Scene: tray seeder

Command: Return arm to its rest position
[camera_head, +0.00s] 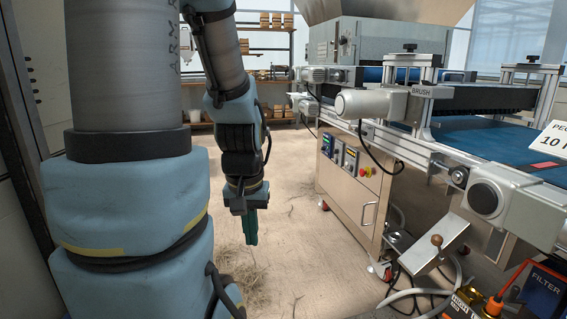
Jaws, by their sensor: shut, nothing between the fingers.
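My arm (222,60) with its blue-grey covers fills the left and centre-left of the head view. Its far section hangs down over the floor. My gripper (250,228), with green fingers, points downward at the end of it. The fingers are together and nothing shows between them. It hangs in free air, to the left of the seeder machine and apart from it. The near arm links hide part of the room behind them.
The tray seeder (340,180) with control panel, brush motor (372,104) and blue belt (490,140) stands on the right. Cables and hoses (420,292) lie at its foot. Shelves (268,75) stand at the back. The sandy floor (300,225) between is open, with straw scattered on it.

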